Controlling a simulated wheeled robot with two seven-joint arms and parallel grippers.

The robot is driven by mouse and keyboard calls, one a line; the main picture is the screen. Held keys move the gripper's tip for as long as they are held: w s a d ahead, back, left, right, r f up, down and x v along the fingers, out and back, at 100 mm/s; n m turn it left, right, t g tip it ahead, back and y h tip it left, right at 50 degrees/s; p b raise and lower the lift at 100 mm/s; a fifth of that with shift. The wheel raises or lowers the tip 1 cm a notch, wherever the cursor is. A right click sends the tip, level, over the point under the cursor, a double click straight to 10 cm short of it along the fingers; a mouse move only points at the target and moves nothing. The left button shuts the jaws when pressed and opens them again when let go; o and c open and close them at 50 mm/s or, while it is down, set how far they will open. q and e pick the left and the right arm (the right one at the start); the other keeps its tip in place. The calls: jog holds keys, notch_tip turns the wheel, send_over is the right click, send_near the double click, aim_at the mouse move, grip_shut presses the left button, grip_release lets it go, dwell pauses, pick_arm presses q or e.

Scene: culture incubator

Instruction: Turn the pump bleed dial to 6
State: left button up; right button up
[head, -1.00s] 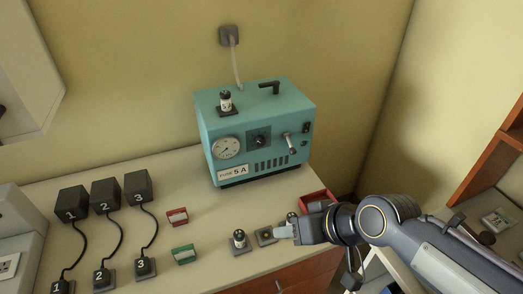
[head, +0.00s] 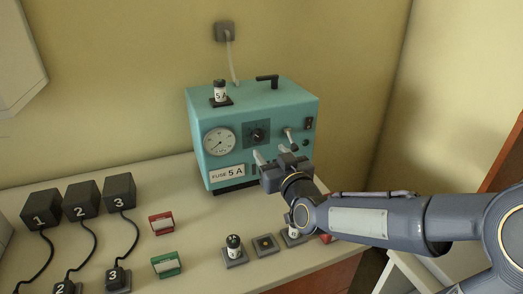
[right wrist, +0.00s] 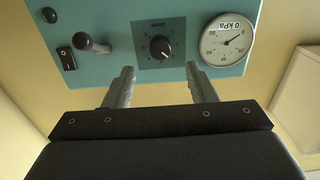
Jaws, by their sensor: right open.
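The pump is a teal box (head: 290,105) on the counter against the wall. Its bleed dial (head: 257,135) is a black knob on a dark square plate on the front; in the right wrist view the dial (right wrist: 160,48) appears upside down, its white pointer towards the lower right. The scale numbers are too small to read surely. My right gripper (head: 272,155) is open, just below and in front of the dial. In the right wrist view its fingers (right wrist: 158,82) stand apart on either side of the dial, not touching it. My left gripper is not in view.
A round gauge (head: 220,141) sits left of the dial and a lever (head: 289,138) right of it. A rocker switch (right wrist: 65,59) is beyond the lever. Fuse holders (head: 234,250), numbered black blocks (head: 80,199) and red and green boxes (head: 166,264) stand on the counter.

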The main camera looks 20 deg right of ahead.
aim_at(259, 138)
jog(key=w, duration=0.4)
jog(key=w+p, duration=0.1)
jog(key=w, duration=0.2)
jog(key=shift+w+d, duration=0.1)
jog(key=shift+d, duration=0.15)
jog(key=c, duration=1)
